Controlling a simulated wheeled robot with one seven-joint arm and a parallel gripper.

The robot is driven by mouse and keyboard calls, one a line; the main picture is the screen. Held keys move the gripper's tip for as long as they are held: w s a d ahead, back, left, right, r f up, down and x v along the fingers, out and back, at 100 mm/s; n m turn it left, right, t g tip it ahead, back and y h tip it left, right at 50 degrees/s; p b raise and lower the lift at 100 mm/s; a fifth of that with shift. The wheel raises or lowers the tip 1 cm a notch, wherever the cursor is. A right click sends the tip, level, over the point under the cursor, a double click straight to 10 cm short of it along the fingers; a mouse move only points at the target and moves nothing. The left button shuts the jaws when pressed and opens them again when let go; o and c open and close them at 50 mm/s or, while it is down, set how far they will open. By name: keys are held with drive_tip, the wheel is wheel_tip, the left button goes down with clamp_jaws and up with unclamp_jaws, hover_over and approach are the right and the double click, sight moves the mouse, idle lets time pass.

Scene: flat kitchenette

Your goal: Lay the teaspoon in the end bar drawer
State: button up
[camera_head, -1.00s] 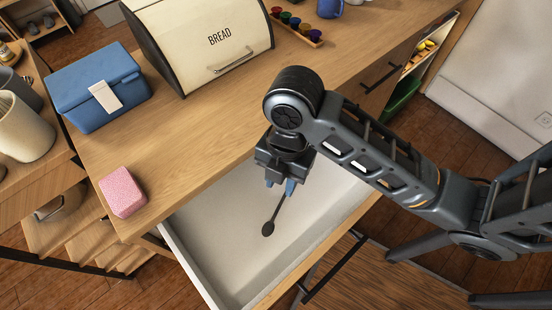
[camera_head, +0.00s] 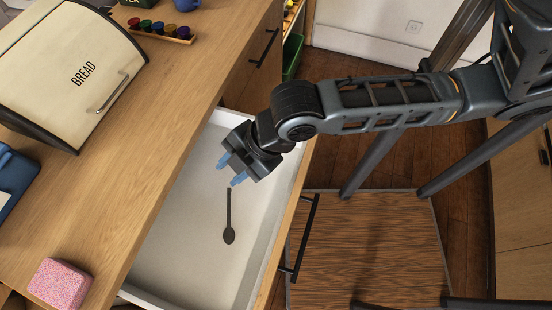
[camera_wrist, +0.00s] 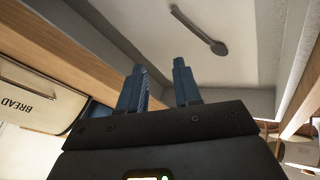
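The dark teaspoon (camera_head: 229,222) lies flat on the white floor of the open drawer (camera_head: 185,262), its bowl toward the bottom of the head view. It also shows in the wrist view (camera_wrist: 199,30), apart from the fingers. My gripper (camera_head: 231,171) is over the drawer, up and slightly left of the spoon's handle end in the head view. Its two blue fingers are spread with nothing between them, also in the wrist view (camera_wrist: 158,80). The drawer is pulled out from under the wooden counter (camera_head: 160,120).
The cream bread bin (camera_head: 65,65) stands on the counter, with a pink block (camera_head: 60,284) near the counter edge. A blue box (camera_head: 12,180) is at the left. A rack of coloured pots (camera_head: 160,30) is at the back. The drawer's front carries a dark bar handle (camera_head: 302,240).

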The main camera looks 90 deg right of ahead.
drive_tip(key=s+a+r+m+t, duration=0.2)
drive_tip(key=s+r+m+t, duration=0.2)
drive_tip(key=r+m, duration=0.1)
drive_tip(key=s+a+r+m+t, duration=0.3)
drive_tip(key=s+r+m+t, duration=0.1)
drive_tip(key=r, duration=0.4)
drive_tip(key=shift+s+a+r+m+h, duration=0.25)
drive_tip(key=shift+s+m+h, duration=0.15)
drive_tip(key=shift+m, duration=0.2)
drive_tip(key=shift+f, duration=0.1)
